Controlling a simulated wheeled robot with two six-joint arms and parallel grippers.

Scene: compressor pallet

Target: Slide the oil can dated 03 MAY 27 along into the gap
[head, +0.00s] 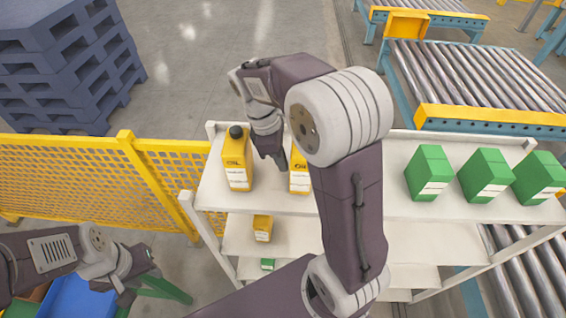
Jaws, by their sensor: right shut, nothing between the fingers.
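A yellow oil can (237,172) with a dark cap stands upright at the left end of the white top shelf (390,205). A second yellow can (299,183) stands to its right, partly hidden by my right arm. The date print on both is too small to read. My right gripper (281,163) is shut and empty, pointing down between the two cans, close to the left side of the second can; I cannot tell whether it touches. My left gripper (142,284) is low at the left, away from the shelf; its fingers are unclear.
Three green cartons (483,177) stand at the shelf's right. Bare shelf shows left of them; my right arm hides part of it. A small yellow can (262,228) sits on the lower shelf. A yellow fence (70,170) runs left; a roller conveyor (460,75) lies behind.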

